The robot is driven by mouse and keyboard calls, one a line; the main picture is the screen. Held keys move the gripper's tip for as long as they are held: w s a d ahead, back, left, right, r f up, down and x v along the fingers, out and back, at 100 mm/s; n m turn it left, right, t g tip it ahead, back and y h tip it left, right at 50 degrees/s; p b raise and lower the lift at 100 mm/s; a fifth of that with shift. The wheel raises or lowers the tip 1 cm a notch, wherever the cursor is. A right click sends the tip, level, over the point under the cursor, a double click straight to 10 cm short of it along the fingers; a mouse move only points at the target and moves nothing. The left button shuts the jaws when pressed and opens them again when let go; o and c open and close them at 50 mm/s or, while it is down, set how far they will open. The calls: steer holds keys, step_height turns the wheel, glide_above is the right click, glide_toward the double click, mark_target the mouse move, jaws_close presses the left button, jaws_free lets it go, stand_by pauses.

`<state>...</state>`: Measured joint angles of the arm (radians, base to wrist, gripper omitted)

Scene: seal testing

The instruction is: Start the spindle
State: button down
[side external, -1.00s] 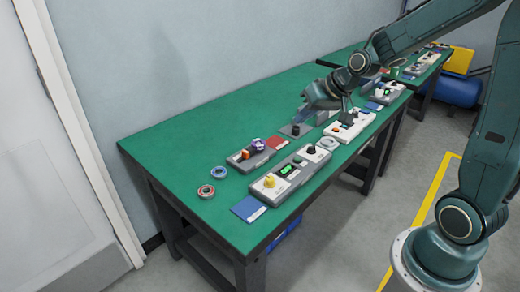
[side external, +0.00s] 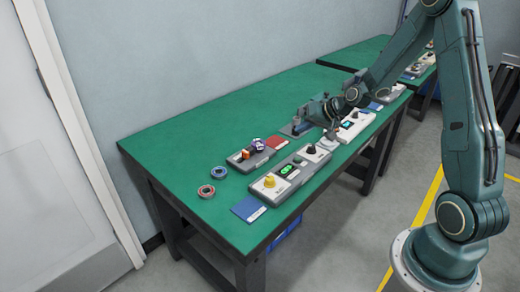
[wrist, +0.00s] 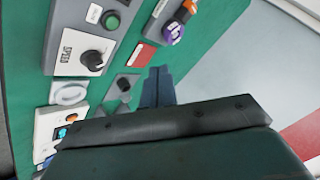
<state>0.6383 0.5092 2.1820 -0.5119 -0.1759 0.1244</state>
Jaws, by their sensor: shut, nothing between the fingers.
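A long grey control box (side external: 272,190) lies near the front edge of the green bench. It has a yellow knob (side external: 269,181), a lit green display (side external: 286,169), a small green button (side external: 297,160) and a black knob (side external: 311,150). In the wrist view the green button (wrist: 111,21) sits beside the black knob (wrist: 93,60), whose plate reads SPEED.
A smaller grey box (side external: 240,161) with orange and purple parts lies behind. A white box (side external: 357,124) with a screen lies to the right. A pale ring (wrist: 68,93) lies between boxes. A red card (side external: 277,142) and two rings (side external: 206,190) are nearby. The bench's left is clear.

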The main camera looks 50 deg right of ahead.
stand_by(0.4)
steer(key=shift+f, duration=4.35)
steer(key=shift+f, duration=0.8)
steer(key=shift+r, duration=0.75)
steer(key=shift+r, duration=2.55)
